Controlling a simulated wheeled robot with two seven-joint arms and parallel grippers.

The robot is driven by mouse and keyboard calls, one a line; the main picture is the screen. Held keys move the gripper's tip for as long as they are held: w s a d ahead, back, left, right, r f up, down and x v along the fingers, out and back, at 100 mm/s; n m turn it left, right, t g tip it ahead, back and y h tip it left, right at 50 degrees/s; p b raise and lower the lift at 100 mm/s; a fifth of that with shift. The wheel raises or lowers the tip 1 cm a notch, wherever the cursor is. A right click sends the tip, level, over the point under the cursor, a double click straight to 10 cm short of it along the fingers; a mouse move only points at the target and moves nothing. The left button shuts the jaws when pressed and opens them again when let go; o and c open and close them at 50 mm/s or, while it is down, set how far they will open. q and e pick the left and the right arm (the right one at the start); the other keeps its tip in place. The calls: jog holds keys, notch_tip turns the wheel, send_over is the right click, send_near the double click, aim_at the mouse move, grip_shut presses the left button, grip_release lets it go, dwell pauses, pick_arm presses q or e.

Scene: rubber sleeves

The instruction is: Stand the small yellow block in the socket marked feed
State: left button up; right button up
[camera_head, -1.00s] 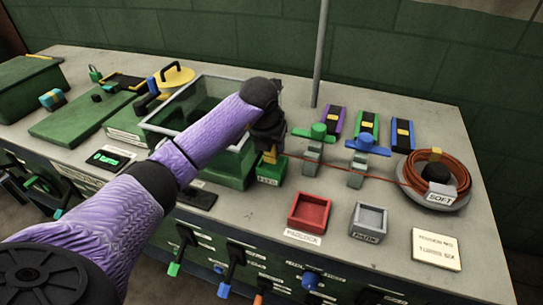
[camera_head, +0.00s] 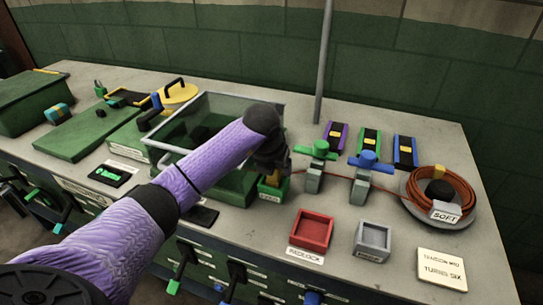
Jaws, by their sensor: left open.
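The small yellow block (camera_head: 271,181) shows just under my left gripper, at the green socket (camera_head: 273,191) whose small front label seems to read feed. Its lower part appears to be inside the socket and its top is hidden by the gripper, so I cannot tell how deep it sits. It looks roughly upright. My left gripper (camera_head: 272,172) is open, pointing down right over the socket, with its fingers around or close beside the block. The fingertips are dark and hard to make out. My right gripper is not in view.
A clear-walled green bin (camera_head: 210,125) stands just left of the gripper. Green-topped (camera_head: 318,151) and blue-topped (camera_head: 369,161) valve-like posts stand to the right, with an orange cord running past. A red tray (camera_head: 312,229), a grey tray (camera_head: 372,240) and a cord coil (camera_head: 440,190) lie further right.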

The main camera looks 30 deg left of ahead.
pick_arm(q)
jog(key=p+v, duration=0.3)
jog(key=v, duration=0.8)
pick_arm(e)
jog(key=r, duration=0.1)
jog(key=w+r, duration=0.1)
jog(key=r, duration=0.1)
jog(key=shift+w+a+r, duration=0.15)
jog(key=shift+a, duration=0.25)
pick_arm(q)
jog(key=shift+s+r, duration=0.1)
jog(key=shift+s, duration=0.05)
